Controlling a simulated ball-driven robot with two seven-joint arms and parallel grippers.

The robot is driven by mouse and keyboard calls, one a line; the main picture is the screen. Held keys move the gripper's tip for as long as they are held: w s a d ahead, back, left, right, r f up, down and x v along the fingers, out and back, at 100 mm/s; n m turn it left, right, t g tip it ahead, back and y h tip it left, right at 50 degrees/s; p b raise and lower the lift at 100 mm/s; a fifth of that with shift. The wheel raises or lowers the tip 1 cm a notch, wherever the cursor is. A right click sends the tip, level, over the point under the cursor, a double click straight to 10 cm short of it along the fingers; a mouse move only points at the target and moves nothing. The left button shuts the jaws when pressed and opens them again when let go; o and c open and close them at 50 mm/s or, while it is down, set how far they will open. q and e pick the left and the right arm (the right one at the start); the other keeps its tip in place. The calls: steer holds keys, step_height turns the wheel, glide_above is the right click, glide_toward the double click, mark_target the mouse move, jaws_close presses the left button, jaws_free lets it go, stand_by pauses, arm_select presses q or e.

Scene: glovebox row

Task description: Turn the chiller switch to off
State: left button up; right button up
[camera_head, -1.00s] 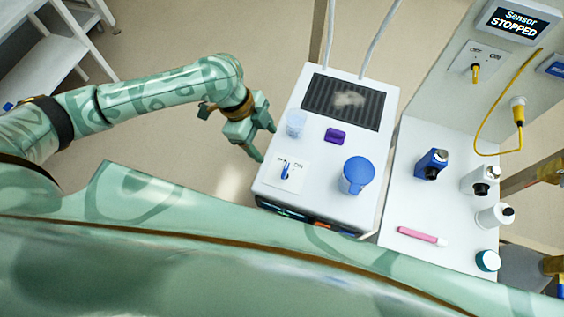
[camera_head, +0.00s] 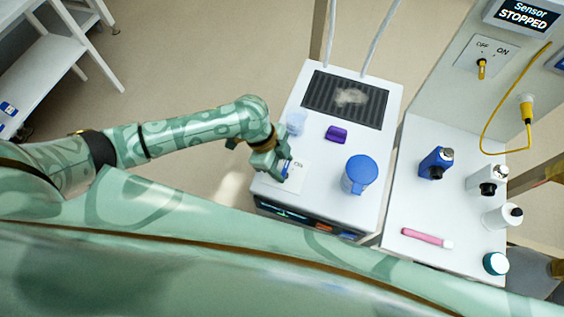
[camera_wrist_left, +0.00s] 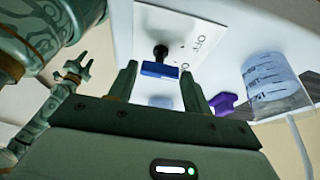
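The chiller (camera_head: 352,205) is a white box with a dark grille on top. Its switch plate near the front-left corner carries a blue-handled switch (camera_head: 287,168), which my left gripper partly covers in the head view. My left gripper (camera_head: 284,166) is at the switch. In the left wrist view its fingers (camera_wrist_left: 160,88) are apart, with the blue switch handle (camera_wrist_left: 160,70) in the gap near the fingertips, not clamped. The OFF lettering shows on the plate (camera_wrist_left: 195,30). My right gripper (camera_wrist_left: 76,68) appears small and open in the left wrist view, away from the chiller.
On the chiller top stand a clear beaker (camera_head: 296,122), a purple block (camera_head: 336,134) and a blue mug (camera_head: 359,174). A white bench (camera_head: 415,195) at the right holds several bottles and a pink marker (camera_head: 427,237). A wall panel has another switch (camera_head: 482,68), yellow.

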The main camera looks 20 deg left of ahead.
arm_select(q)
steer(key=c, duration=0.5)
steer(key=shift+r+p, duration=0.15)
steer(key=shift+p, duration=0.3)
steer(key=n+t+p, duration=0.1)
steer(key=n+p, duration=0.1)
steer(key=p, duration=0.1)
steer(key=n+p, duration=0.2)
steer(key=p, duration=0.2)
steer(key=shift+s+r+n+t, duration=0.1)
steer(key=shift+s+n+t, duration=0.1)
steer(key=shift+n+t, duration=0.15)
steer(key=shift+f+n+t+p, duration=0.2)
steer(key=shift+n+t+p, duration=0.15)
steer(key=shift+n+p, duration=0.5)
steer(key=o, duration=1)
steer(key=shift+y, duration=0.3)
